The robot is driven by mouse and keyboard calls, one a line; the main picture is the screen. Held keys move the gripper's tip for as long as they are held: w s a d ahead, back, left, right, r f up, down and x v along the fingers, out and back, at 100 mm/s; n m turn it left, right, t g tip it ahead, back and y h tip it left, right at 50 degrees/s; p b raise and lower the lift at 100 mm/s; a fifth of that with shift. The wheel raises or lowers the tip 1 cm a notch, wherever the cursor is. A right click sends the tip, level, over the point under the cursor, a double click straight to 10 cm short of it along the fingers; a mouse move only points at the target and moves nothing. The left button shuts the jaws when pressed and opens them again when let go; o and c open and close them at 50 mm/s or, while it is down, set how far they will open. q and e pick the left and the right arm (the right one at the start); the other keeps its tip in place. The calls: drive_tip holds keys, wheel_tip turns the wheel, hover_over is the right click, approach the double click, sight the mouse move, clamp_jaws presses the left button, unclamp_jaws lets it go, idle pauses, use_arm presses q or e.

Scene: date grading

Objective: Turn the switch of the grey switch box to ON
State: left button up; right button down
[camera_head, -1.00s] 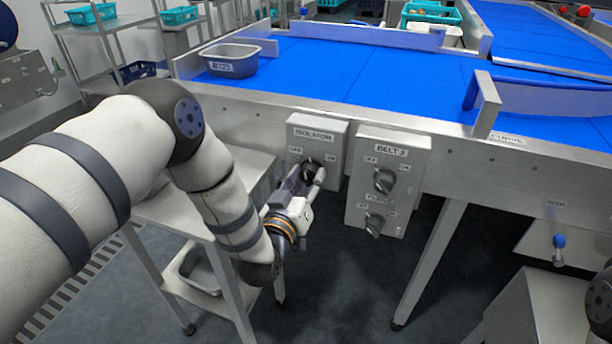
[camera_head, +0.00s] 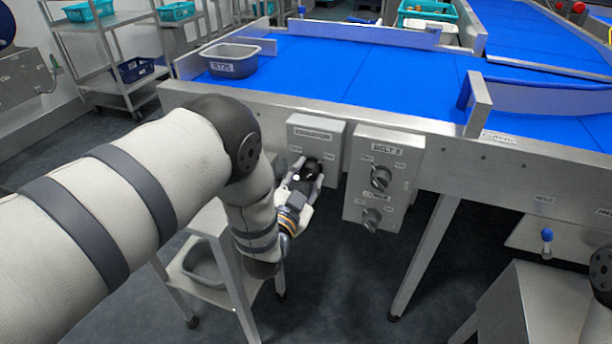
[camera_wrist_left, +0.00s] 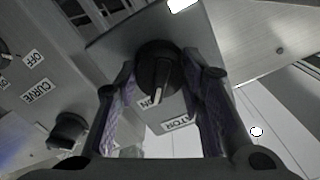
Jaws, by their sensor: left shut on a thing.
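The grey switch box labelled ISOLATOR (camera_head: 333,141) is mounted on the conveyor's front side. Its round black switch (camera_head: 311,167) sits below OFF and ON labels. My left gripper (camera_head: 307,173) is at this switch, with its fingers shut on it. In the left wrist view the dark switch (camera_wrist_left: 158,68) with a pale pointer mark lies between the two fingers of my left gripper (camera_wrist_left: 162,88). The fingers hide part of the switch in the head view, and I cannot tell its exact setting. My right gripper is out of view.
Just right is a second grey box (camera_head: 400,155) labelled BELT 3 and CURVE, with two knobs. The blue conveyor belt (camera_head: 330,65) runs above, with a grey tub (camera_head: 230,62) at its left end. A steel stand (camera_head: 233,275) is below my left arm.

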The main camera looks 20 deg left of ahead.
use_arm(q)
drive_tip(key=shift+m, duration=0.7)
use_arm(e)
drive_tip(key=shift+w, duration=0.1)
use_arm(q)
drive_tip(key=o, duration=1.1)
drive_tip(key=shift+o, duration=0.2)
drive_tip(key=s, duration=1.2)
drive_tip(key=shift+a, duration=0.25)
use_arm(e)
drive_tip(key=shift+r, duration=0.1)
use_arm(q)
drive_tip(key=s+a+f+n+g+y+p, duration=0.1)
drive_tip(key=s+a+f+n+g, duration=0.1)
drive_tip(key=s+f+g, duration=0.4)
drive_tip(key=s+a+f+n+g, duration=0.2)
drive_tip(key=s+a+f+g, duration=0.15)
drive_tip(key=s+f, duration=0.45)
drive_tip(key=s+n+g+p, duration=0.1)
drive_tip(key=s+n+g, duration=0.3)
drive_tip(key=s+g, duration=0.7)
drive_tip(key=s, duration=1.5)
drive_tip(key=shift+s+d+r, duration=0.25)
drive_tip(key=shift+d, duration=0.15)
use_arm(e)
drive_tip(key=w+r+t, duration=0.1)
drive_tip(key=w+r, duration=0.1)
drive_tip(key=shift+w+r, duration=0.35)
